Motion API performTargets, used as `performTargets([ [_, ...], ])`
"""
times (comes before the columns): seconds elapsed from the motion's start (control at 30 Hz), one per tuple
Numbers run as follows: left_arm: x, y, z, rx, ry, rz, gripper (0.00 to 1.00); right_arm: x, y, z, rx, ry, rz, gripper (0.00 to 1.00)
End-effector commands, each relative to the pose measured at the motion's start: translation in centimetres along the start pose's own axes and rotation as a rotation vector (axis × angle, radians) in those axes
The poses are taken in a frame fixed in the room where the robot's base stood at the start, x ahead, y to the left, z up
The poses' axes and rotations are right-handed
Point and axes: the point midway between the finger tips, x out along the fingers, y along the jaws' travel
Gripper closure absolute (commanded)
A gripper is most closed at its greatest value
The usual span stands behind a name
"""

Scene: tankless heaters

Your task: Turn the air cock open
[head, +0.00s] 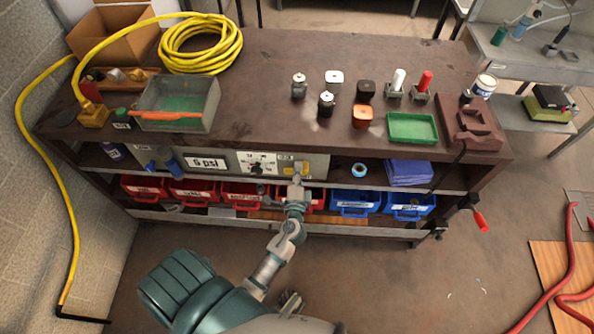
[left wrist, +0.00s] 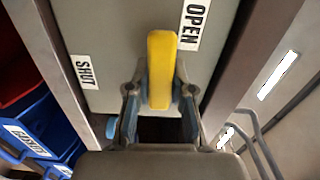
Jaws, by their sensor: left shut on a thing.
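The air cock's yellow handle (left wrist: 160,70) stands upright in the left wrist view, between the fingers of my left gripper (left wrist: 160,100). The gripper is shut on the handle's lower part. The OPEN label (left wrist: 195,22) is close to the right of the handle's upper end. The SHUT label (left wrist: 84,72) is farther off to the left. In the head view my left gripper (head: 297,176) reaches the right part of the grey panel (head: 225,172) under the bench top. It partly hides the yellow handle there. I cannot make out my right gripper.
The panel carries a "6 psi" sign (head: 206,163) and a dial (head: 257,163). Red bins (head: 193,192) and blue bins (head: 354,202) sit on the shelf below. A yellow hose (head: 200,45) lies on the bench (head: 260,110). The floor right of my arm is mostly clear.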

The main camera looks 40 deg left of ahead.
Motion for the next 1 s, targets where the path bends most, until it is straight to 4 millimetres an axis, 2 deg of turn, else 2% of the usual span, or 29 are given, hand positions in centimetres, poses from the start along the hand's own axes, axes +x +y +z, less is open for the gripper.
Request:
performTargets([
  [0.03, -0.2, 0.5, -0.1, 0.018, 0.002, 0.012, 1.00, 0.3, 0.0, 0.0, 0.000, -0.001, 0.000, 0.55],
  [0.3, -0.2, 0.6, -0.1, 0.064, 0.002, 0.013, 1.00, 1.3, -0.1, 0.1, -0.001, -0.003, -0.001, 0.55],
  [0.67, -0.2, 0.6, -0.1, 0.067, 0.003, 0.014, 1.00, 1.4, 0.0, 0.2, -0.001, -0.003, 0.000, 0.55],
  [0.7, -0.2, 0.6, -0.1, 0.067, 0.003, 0.014, 0.73, 1.4, 0.0, 0.1, -0.001, -0.003, 0.000, 0.55],
  [0.8, -0.2, 0.5, -0.1, 0.066, 0.003, 0.012, 0.52, 1.3, 0.0, 0.1, -0.001, -0.003, 0.000, 0.55],
  [1.0, -0.1, 0.2, 0.0, 0.064, 0.002, 0.006, 0.52, 1.3, 0.0, 0.1, 0.000, -0.003, 0.000, 0.55],
])
